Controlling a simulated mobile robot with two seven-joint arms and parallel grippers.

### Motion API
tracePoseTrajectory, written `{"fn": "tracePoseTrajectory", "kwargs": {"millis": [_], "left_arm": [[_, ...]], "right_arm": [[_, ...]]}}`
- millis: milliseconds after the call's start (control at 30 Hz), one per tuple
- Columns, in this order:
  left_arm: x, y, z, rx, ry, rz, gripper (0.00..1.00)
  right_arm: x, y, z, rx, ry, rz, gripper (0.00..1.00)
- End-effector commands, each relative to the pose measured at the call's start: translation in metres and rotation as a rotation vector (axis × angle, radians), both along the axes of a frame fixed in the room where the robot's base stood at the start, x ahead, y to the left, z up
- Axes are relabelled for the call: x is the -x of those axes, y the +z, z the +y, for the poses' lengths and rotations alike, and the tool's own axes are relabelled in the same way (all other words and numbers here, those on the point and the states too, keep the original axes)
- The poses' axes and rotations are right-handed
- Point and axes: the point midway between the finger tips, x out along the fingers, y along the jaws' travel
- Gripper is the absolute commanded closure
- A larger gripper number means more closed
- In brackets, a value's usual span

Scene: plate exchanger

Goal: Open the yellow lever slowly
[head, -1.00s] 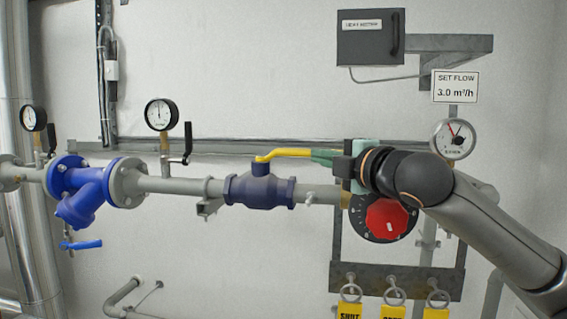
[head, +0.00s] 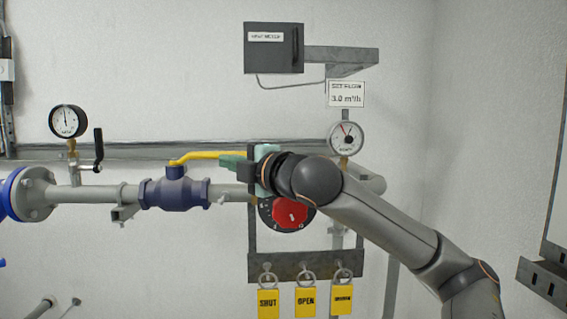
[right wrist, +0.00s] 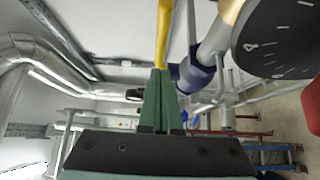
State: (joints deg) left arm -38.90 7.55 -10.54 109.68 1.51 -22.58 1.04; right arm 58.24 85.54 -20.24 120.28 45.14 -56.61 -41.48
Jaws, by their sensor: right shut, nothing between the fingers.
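The yellow lever (head: 205,154) lies nearly level, pointing right from the top of the dark blue valve (head: 178,194) on the grey pipe. My right gripper (head: 222,160) is at the lever's free-end part, its green fingers in front of and just below the yellow handle. In the right wrist view the fingers (right wrist: 160,75) are closed together, with the yellow lever (right wrist: 163,35) just past their tips. The fingers are shut with nothing between them; whether they touch the lever I cannot tell. My left gripper is in neither view.
A red knob (head: 290,214) on a black dial sits right behind and below my right wrist. A flow gauge (head: 346,138) and SET FLOW sign (head: 346,94) are above my arm. Yellow tags (head: 305,301) hang below. A pressure gauge (head: 67,121) stands left of the valve.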

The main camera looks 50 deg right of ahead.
Motion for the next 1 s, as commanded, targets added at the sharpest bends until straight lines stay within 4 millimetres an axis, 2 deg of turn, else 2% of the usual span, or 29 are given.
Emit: {"fn": "tracePoseTrajectory", "kwargs": {"millis": [67,400,733,900,1000], "left_arm": [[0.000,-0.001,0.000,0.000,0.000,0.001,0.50],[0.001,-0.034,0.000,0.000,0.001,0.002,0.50],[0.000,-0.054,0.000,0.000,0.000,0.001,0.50],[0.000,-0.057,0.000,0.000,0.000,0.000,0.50],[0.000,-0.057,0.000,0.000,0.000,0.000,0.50]], "right_arm": [[0.000,-0.001,-0.002,0.001,-0.003,0.000,1.00],[0.041,-0.004,-0.021,0.004,-0.005,0.000,1.00],[0.079,-0.001,-0.037,0.001,-0.003,-0.003,1.00],[0.088,0.000,-0.040,0.000,0.000,-0.002,1.00],[0.087,0.001,-0.034,0.010,0.011,0.004,1.00]]}}
